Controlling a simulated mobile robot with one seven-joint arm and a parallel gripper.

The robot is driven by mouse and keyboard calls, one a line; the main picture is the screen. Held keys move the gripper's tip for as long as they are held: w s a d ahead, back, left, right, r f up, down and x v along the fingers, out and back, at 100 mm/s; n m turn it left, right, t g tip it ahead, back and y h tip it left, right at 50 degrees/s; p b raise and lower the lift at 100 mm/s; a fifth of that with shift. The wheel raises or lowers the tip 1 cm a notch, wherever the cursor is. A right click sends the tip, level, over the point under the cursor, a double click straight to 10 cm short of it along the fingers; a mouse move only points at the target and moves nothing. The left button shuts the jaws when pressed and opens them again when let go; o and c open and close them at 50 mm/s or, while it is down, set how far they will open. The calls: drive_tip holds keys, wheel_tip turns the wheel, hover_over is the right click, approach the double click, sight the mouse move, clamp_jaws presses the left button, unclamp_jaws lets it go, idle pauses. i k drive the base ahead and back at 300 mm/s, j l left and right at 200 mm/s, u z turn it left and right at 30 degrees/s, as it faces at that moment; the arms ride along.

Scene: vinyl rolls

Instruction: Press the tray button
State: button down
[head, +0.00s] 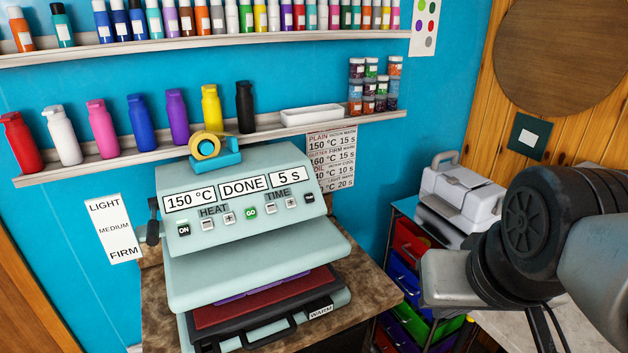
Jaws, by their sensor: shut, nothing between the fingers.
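The heat press (240,190) stands on a brown stone-topped counter, with its control panel facing me. Its display reads 150 °C, DONE, 5 s. The panel has a black ON button (183,231) at the left, a green GO button (251,212) in the middle, and small minus and plus buttons under HEAT and TIME. A small black button (309,199) sits at the far right; its label is too small to read with certainty. My gripper (450,281) is shut and empty, right of the press and apart from it. Its fingertips are hard to make out.
The press's lower tray (262,314) holds a dark red sheet, with a purple edge above it; a tag reads WARM. A tape dispenser (211,151) sits on top. Shelves of bottles line the blue wall. A white machine (463,195) and coloured drawers (411,243) stand at right.

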sight(309, 198)
drive_tip(key=l+u, duration=0.7)
drive_tip(key=k+l+u, duration=0.15)
drive_tip(key=u, duration=0.2)
